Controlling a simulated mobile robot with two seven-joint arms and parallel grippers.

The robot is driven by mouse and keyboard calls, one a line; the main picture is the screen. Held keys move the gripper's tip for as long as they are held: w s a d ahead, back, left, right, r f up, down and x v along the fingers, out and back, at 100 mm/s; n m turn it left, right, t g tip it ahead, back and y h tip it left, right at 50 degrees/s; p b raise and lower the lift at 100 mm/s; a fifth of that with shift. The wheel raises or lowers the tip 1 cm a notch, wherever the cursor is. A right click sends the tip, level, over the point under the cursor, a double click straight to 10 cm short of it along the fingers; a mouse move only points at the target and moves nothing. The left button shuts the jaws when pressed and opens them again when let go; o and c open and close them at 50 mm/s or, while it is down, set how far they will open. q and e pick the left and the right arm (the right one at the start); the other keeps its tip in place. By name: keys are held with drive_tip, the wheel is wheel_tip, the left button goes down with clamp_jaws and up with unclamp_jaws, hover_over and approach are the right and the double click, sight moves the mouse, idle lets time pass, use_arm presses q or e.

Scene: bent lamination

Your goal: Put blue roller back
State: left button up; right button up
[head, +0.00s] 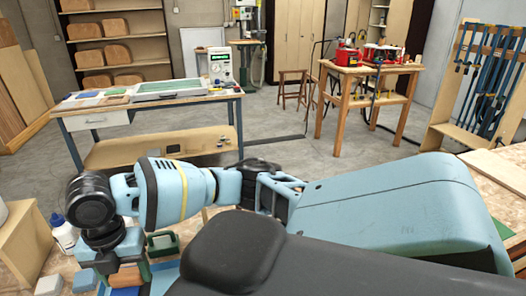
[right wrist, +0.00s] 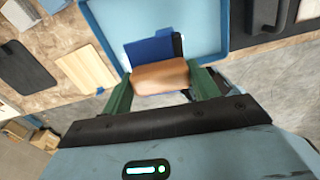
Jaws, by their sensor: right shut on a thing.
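My right gripper (head: 125,277) is low at the left end of the near bench. It also shows in the right wrist view (right wrist: 162,84), with its green fingers either side of a wooden part. It is shut on this wooden part (right wrist: 160,76), which appears to be the handle of the blue roller (right wrist: 148,50). A dark strip (right wrist: 178,45) shows beside the blue part. The piece is over a light blue tray (right wrist: 222,30); I cannot tell whether it touches the tray floor. My left gripper is not in view.
A white bottle with a blue cap (head: 63,234), a grey block (head: 48,285) and a dark green item (head: 162,243) are near the gripper. A wooden board (right wrist: 86,68) and a dark board (right wrist: 24,68) lie left of the tray. Two tables stand farther back.

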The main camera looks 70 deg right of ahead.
sight(134, 295)
drive_tip(key=m, duration=0.5)
drive_tip(key=s+m, duration=0.1)
drive_tip(key=m, duration=0.1)
drive_tip(key=shift+a+f, duration=0.25)
drive_tip(key=shift+a, duration=0.05)
drive_tip(key=m, duration=0.5)
drive_tip(key=shift+s+a+f+m, duration=0.15)
drive_tip(key=shift+s+f+m, duration=0.1)
drive_tip(key=shift+m, duration=0.15)
drive_tip(key=m, duration=0.5)
drive_tip(key=shift+s+a+f, duration=0.1)
drive_tip(key=shift+s+a, duration=0.1)
drive_tip(key=shift+s, duration=0.1)
drive_tip(key=m, duration=0.7)
drive_tip(key=shift+s+a+f, duration=0.25)
drive_tip(key=shift+s, duration=0.15)
drive_tip(key=shift+s, duration=0.1)
